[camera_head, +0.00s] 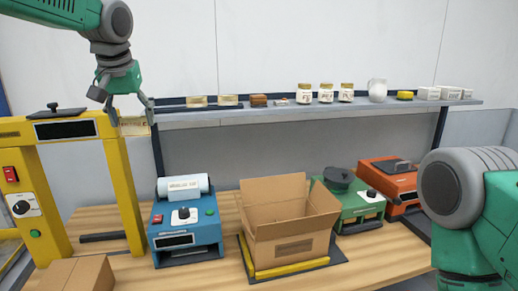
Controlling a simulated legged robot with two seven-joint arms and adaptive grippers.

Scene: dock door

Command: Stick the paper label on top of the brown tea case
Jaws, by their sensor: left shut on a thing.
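My left gripper (130,112) is at upper left, shut on a small pale paper label (134,128) with print on it. The label hangs beside the top of the yellow machine, above the table. A closed brown case (78,274) lies at the lower left front, cut off by the picture's edge; I take it for the tea case, but no name on it is readable. The gripper and label are well above it and apart from it. My right arm shows at the right, but its gripper is out of view.
An open cardboard box (290,227) stands mid-table. Around it are a blue label machine (186,231), a green device (352,208) and an orange device (388,178). A yellow frame machine (50,133) stands left. A shelf (330,110) holds jars and small boxes.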

